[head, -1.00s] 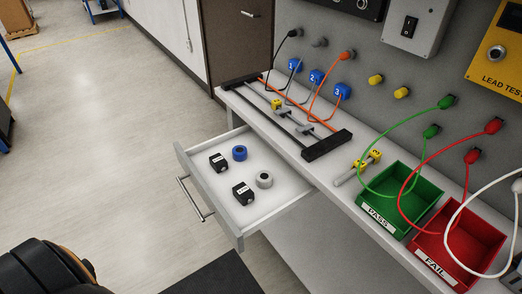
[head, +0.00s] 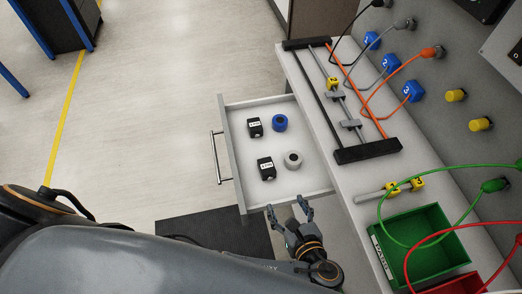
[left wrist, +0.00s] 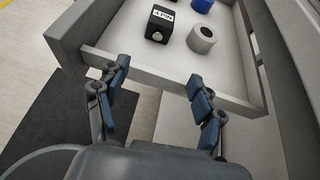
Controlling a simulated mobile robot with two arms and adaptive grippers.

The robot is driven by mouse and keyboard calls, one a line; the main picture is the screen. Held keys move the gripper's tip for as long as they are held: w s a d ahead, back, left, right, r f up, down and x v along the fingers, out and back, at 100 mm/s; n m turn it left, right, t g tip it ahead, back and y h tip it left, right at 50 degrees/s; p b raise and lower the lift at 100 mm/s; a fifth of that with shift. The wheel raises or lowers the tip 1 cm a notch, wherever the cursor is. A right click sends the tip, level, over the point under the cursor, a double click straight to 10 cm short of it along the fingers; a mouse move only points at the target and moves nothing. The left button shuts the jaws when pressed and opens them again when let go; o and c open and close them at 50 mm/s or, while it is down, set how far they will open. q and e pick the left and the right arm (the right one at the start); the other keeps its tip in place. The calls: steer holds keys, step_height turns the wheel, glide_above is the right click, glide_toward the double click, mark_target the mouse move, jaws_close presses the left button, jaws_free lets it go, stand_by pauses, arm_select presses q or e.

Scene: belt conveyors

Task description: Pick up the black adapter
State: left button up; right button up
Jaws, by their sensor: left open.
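Two black adapters with white labels lie in the open drawer (head: 305,182). The nearer black adapter (head: 266,169) is beside a grey ring, and the farther black adapter (head: 255,127) is beside a blue ring. The nearer one also shows in the left wrist view (left wrist: 158,27), its label reading "4 PIN". My left gripper (head: 288,211) is open and empty, just outside the drawer's near side wall. In the left wrist view its fingers stand apart in front of that wall, short of the adapter. My right gripper is not in view.
The grey ring (head: 293,160) and blue ring (head: 279,123) lie to the right of the adapters. The workbench with a rail frame (head: 367,151), green bin (head: 419,246) and hanging cables stands right of the drawer. The drawer walls are raised edges.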

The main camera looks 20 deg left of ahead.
mark_target(270, 177)
arm_select(q)
steer(key=shift+t, duration=0.3)
steer(key=w+a, duration=0.4)
steer(key=w, duration=0.1)
steer(key=shift+w+a+f, duration=0.2)
steer(key=shift+w, duration=0.05)
steer(key=x, duration=0.6)
steer(key=shift+s+a+f, duration=0.15)
steer(key=shift+s+a, duration=0.15)
steer(key=shift+s, duration=0.1)
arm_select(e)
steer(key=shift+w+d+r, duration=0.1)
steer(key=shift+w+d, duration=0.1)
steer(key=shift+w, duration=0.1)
arm_select(q)
steer(key=shift+c, duration=0.8)
steer(key=c, duration=1.1)
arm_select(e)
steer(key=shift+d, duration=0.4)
